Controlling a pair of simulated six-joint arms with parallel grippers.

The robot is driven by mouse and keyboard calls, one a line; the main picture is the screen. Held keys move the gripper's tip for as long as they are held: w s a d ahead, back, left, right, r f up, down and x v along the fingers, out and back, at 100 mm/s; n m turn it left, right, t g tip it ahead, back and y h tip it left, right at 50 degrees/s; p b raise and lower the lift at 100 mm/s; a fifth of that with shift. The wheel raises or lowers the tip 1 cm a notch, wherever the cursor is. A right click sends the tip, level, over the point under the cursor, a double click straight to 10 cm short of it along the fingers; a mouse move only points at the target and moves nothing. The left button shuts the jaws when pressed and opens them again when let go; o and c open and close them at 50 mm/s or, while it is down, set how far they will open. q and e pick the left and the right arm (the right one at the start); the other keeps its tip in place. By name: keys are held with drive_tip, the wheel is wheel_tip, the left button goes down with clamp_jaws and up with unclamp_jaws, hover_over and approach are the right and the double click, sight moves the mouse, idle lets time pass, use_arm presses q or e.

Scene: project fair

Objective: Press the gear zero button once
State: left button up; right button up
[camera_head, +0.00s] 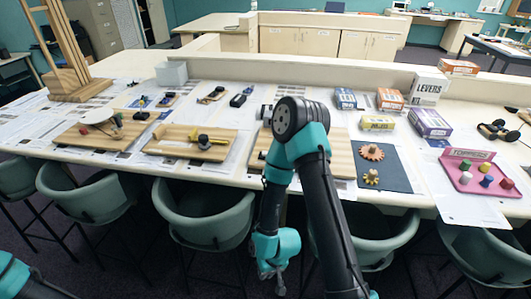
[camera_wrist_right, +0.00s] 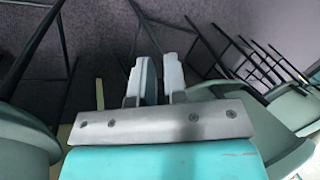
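An orange-brown gear (camera_head: 371,152) and a smaller yellow gear (camera_head: 371,176) lie on a dark blue mat (camera_head: 398,178), right of centre on the long table. I cannot make out which small part is the gear zero button; my right arm hides part of the nearby wooden board (camera_head: 340,160). My right gripper (camera_head: 275,284) hangs low in front of the table, below its front edge and apart from the exhibits. In the right wrist view its fingers (camera_wrist_right: 159,78) have a narrow gap and nothing between them. My left gripper is out of view.
Wooden boards with small models (camera_head: 190,143) stand on the table (camera_head: 25,147) to the left. Green chairs (camera_head: 205,215) line the front edge.

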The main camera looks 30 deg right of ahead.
clamp_jaws()
idle(1.0)
